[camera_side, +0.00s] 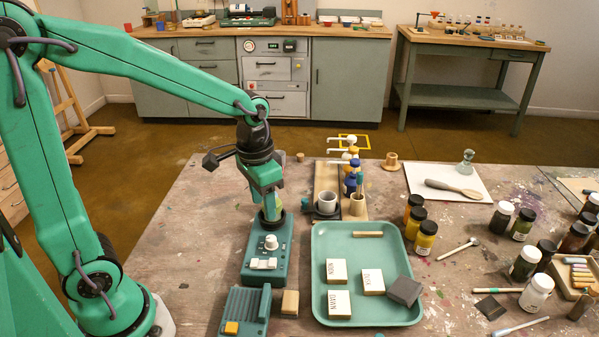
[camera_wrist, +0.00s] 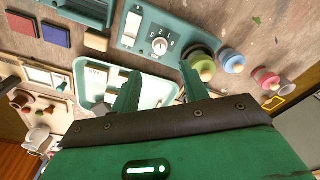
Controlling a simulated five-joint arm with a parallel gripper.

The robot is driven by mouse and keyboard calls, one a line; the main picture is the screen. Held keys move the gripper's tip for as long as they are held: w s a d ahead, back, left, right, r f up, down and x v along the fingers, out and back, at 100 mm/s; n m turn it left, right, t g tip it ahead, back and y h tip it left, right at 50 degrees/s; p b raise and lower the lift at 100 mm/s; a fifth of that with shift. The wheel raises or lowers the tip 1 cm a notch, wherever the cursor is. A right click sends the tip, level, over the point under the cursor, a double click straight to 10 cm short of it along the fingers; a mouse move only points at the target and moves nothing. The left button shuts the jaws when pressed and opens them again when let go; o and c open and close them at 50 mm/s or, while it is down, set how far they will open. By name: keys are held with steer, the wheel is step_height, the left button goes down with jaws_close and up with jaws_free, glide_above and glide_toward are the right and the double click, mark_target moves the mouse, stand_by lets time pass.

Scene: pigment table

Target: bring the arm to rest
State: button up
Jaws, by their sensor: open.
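My gripper (camera_side: 268,208) hangs from the arm over the back end of a teal device (camera_side: 282,250) with a white knob (camera_side: 271,242) and pale switches. In the wrist view its two fingers (camera_wrist: 160,84) stand apart, with nothing visible held between them. A dark round part with a yellow-green top (camera_wrist: 203,68) shows just beside the right finger there. In the side view the fingertips overlap that end of the device, and I cannot tell whether they touch it. The white knob also shows in the wrist view (camera_wrist: 160,46), beyond the fingers.
A teal tray (camera_side: 318,300) with labelled blocks and a dark grey block (camera_side: 404,291) lies right of the device. A grey cup (camera_side: 326,202) and a bottle rack stand behind the tray. Pigment jars (camera_side: 425,238) crowd the right. The table left of the device is largely clear.

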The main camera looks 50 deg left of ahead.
steer(key=s+r+n+t, duration=0.1)
steer(key=s+r+t, duration=0.3)
steer(key=s+r, duration=0.5)
steer(key=shift+s+a+n+t, duration=0.4)
steer(key=shift+s, duration=0.35)
